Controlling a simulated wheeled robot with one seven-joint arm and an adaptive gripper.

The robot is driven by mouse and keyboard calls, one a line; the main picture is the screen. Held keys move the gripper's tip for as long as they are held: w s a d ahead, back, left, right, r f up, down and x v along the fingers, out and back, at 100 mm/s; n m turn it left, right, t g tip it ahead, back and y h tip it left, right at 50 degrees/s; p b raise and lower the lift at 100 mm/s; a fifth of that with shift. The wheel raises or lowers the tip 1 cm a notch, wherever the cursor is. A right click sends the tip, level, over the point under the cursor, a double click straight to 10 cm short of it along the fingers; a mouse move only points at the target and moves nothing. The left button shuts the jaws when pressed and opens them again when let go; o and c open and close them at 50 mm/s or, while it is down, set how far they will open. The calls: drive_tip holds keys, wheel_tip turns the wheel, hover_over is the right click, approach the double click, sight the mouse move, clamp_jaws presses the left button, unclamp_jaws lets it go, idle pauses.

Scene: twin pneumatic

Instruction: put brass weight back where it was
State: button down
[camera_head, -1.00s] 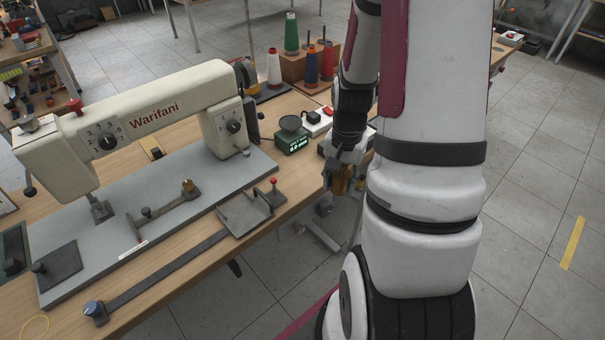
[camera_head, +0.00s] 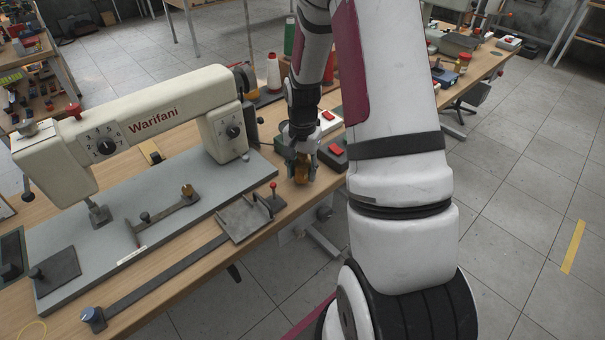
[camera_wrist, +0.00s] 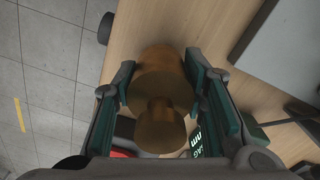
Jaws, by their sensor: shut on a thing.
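The brass weight (camera_wrist: 162,85) is a brown-gold cylinder with a narrower knob. In the wrist view it sits between the two green-padded fingers of my gripper (camera_wrist: 165,100), which is shut on it. In the head view my gripper (camera_head: 302,168) is above the right end of the wooden table, beside the sewing machine, and the weight shows small between the fingers (camera_head: 301,172). I cannot tell whether the weight touches the table. The small dark green scale is mostly hidden behind my gripper; part of its lit display (camera_wrist: 198,140) shows in the wrist view.
The white sewing machine (camera_head: 160,105) stands on a grey base plate at the left. A metal slide with a red-knobbed lever (camera_head: 273,186) lies just left of my gripper. A box with a red switch (camera_head: 336,150) is close on the right. Thread spools (camera_head: 273,72) stand behind.

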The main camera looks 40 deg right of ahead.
drive_tip(key=shift+f, duration=0.85)
drive_tip(key=shift+f, duration=0.1)
drive_tip(key=c, duration=1)
unclamp_jaws()
